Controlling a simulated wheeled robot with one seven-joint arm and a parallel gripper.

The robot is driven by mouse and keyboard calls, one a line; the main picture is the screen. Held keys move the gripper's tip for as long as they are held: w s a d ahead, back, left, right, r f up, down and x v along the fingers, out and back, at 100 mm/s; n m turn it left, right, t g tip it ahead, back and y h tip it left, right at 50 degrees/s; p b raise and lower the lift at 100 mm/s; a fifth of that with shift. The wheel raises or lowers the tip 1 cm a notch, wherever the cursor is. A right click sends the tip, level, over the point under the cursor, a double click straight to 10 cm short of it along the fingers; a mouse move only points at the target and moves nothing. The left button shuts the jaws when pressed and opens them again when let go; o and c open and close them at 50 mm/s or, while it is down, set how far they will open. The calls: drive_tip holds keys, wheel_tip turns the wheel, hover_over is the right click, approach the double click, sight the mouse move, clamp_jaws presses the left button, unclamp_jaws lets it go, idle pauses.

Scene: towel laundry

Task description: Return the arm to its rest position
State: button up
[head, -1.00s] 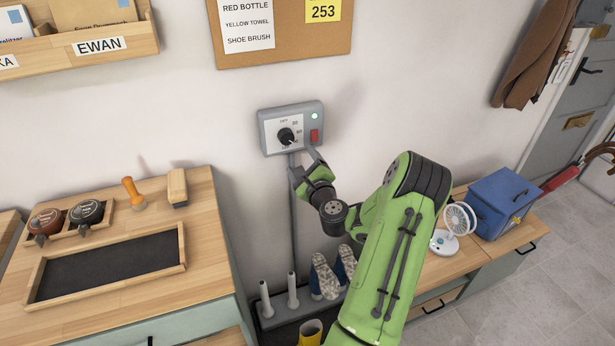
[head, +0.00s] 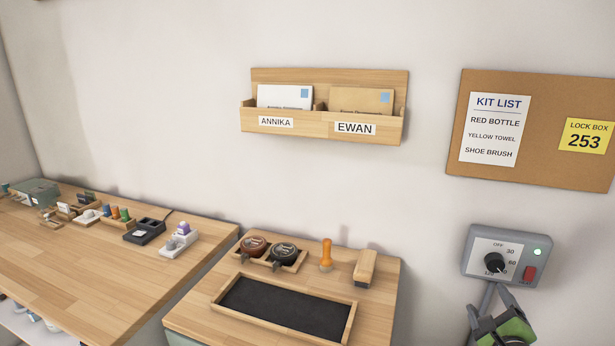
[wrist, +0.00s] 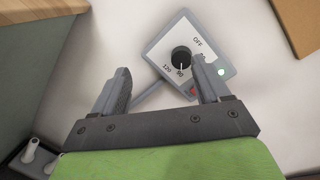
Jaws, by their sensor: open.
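My gripper (head: 489,304) shows at the lower right of the head view, just below the grey timer box (head: 532,243) on the wall. In the wrist view my gripper (wrist: 160,70) is open, with its two fingers spread and nothing between them. The timer box (wrist: 160,50) lies beyond the fingertips, and the right finger hides part of it. Its black knob (wrist: 181,58) has its mark near 90. A green light (head: 537,252) is lit on the box, above a red switch (head: 530,273). Most of my arm is outside the head view.
A wooden cabinet (head: 385,300) with a black-lined tray (head: 222,307), a brush (head: 364,267) and an orange-handled stamp (head: 326,255) stands left of my gripper. A letter rack (head: 325,137) and a cork board (head: 545,100) hang above. The wall between them is bare.

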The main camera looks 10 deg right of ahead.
drive_tip(key=w+a+r+n+g+y+p, duration=0.1)
drive_tip(key=w+a+r+n+y, duration=0.1)
drive_tip(key=a+n+y, duration=0.35)
drive_tip(key=w+a+r+n+y+p, duration=0.1)
drive_tip(key=w+a+r+n+y, duration=0.15)
drive_tip(key=a+n, duration=0.55)
drive_tip(key=s+a+n+g+y+p, duration=0.25)
drive_tip(key=a+n+g, duration=0.35)
drive_tip(key=a, duration=0.8)
drive_tip(key=s+a+r+n+g+h+p, duration=0.1)
drive_tip(key=s+r+n, duration=0.2)
drive_tip(key=s, duration=0.4)
drive_tip(key=s+a+r+n+g+h+p, duration=0.1)
drive_tip(key=s+r+n+h, duration=0.1)
drive_tip(key=s, duration=0.6)
drive_tip(key=s+a+r+n+g+h+p, duration=0.1)
drive_tip(key=s+r+n, duration=0.3)
drive_tip(key=s, duration=0.4)
drive_tip(key=shift+s+a+n+g, duration=0.2)
drive_tip(key=shift+a+n+g, duration=0.15)
drive_tip(key=shift+g, duration=0.25)
